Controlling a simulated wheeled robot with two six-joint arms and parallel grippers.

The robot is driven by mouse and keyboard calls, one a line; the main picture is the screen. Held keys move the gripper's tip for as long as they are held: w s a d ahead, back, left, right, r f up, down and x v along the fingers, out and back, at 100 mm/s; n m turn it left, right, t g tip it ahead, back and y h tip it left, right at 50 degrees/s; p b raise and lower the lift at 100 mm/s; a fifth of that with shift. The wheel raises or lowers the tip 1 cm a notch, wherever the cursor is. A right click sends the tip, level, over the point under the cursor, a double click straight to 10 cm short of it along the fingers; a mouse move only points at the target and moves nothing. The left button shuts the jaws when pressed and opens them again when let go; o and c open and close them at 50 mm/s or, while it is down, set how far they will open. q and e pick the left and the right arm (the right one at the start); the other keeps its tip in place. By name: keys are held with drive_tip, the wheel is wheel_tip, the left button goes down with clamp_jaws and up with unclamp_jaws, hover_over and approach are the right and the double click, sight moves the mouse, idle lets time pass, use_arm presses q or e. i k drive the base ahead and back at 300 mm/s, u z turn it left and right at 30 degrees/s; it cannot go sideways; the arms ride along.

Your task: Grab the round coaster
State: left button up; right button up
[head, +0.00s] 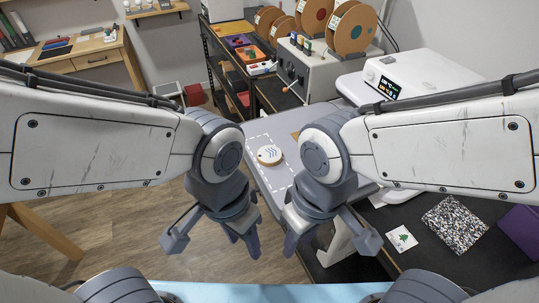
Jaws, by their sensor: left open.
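The round coaster (270,155) lies on a grey surface (262,181), inside a white dashed outline, in the middle of the head view. It is a small disc with a pale top, blue wavy lines and a wood-coloured edge. My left gripper (211,243) hangs in front and to the left of it, over the floor, with its fingers spread and nothing between them. My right gripper (331,242) hangs in front and to the right, with its fingers also spread. Neither gripper touches the coaster.
Behind are a black shelf rack (228,66), filament spools (351,27) and a white machine with a display (418,76). At right, a dark worktop holds a small tree-printed card (402,238) and a speckled square (455,222). A wooden desk (84,58) stands back left.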

sight(268, 156)
drive_tip(key=k, duration=1.05)
drive_tip(key=u, duration=0.7)
drive_tip(key=i, duration=1.3)
drive_tip(key=z, duration=0.55)
